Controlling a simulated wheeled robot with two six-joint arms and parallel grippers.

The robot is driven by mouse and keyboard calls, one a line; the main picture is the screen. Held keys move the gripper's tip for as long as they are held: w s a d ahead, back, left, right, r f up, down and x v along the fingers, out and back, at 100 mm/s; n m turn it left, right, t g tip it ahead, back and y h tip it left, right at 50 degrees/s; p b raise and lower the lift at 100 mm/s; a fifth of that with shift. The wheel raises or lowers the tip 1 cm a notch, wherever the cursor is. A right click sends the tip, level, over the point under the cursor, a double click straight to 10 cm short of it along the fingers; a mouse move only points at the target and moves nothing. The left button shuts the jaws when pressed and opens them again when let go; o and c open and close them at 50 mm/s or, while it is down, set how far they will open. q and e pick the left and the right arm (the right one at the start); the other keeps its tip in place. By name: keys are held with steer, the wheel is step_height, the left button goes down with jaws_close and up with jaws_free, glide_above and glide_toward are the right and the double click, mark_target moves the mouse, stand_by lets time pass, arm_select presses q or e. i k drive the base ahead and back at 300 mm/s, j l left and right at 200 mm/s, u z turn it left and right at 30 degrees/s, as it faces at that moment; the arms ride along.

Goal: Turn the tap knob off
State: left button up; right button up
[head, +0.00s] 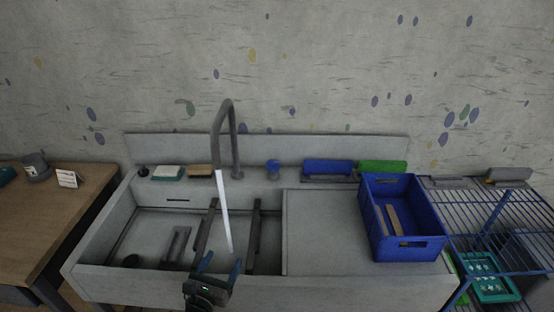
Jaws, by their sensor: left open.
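A grey gooseneck tap (235,140) rises from the back ledge of the sink. A pale stream of water (223,205) runs from its spout down into the basin. A blue tap knob (273,167) stands on the ledge just right of the tap's base. My left gripper (220,263) is at the front edge of the sink, open with nothing visible between its fingers. It is well in front of the knob and apart from it. My right gripper is not in view.
A blue crate (408,247) stands on the right of the sink (320,235). Dark bars (253,235) cross the basin. A soap-like block (167,172) and blue and green items (328,167) line the ledge. A wooden table (40,220) is left, a blue wire rack (500,225) right.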

mark_target(272, 164)
steer(key=i+l, duration=0.15)
steer(key=i, duration=0.25)
steer(key=i+l, duration=0.15)
steer(key=i, duration=0.25)
steer(key=i+l, duration=0.2)
steer(key=i, duration=0.2)
